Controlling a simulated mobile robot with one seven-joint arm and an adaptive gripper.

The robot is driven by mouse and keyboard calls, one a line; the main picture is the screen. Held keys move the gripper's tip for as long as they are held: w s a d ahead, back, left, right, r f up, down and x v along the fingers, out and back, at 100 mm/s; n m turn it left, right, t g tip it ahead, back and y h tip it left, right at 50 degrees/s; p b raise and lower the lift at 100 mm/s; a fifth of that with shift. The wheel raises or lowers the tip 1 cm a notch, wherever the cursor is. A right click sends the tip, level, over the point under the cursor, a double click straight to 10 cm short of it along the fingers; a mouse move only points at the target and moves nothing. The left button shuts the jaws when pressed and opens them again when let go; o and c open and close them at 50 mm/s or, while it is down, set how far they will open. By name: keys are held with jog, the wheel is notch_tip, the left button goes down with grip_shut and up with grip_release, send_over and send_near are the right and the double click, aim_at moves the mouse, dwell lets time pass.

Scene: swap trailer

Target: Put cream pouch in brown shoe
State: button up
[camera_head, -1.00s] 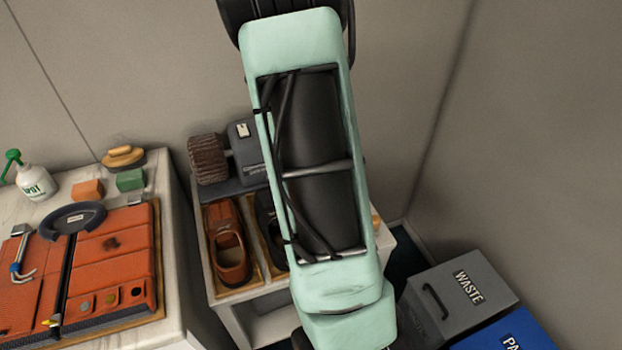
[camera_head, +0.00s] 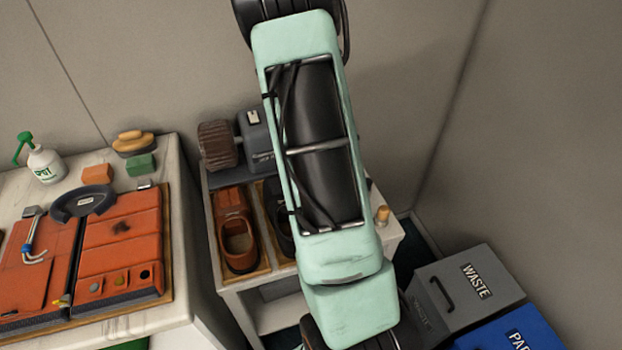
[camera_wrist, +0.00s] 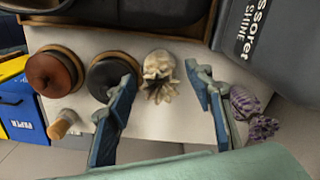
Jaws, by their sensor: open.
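The cream pouch (camera_wrist: 160,72), with a gathered, ruffled top, stands on the white bench top in the wrist view. My gripper (camera_wrist: 159,78) is open, with its blue fingers on either side of the pouch; I cannot tell whether they touch it. The brown shoe (camera_head: 238,238) sits on a wooden-edged tray on the bench in the head view, left of my arm, its opening facing up. My arm hides the pouch and my fingers in the head view.
A black shoe (camera_head: 277,213) is beside the brown one, partly hidden. A brown tin (camera_wrist: 52,72), a dark tin (camera_wrist: 104,72) and a wooden-topped item (camera_wrist: 62,124) stand left of my fingers; a purple checked pouch (camera_wrist: 254,112) is close on the right. The waste bin (camera_head: 462,290) stands right of the bench.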

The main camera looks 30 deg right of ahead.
jog(key=shift+f, duration=0.1)
grip_shut()
dwell(0.3)
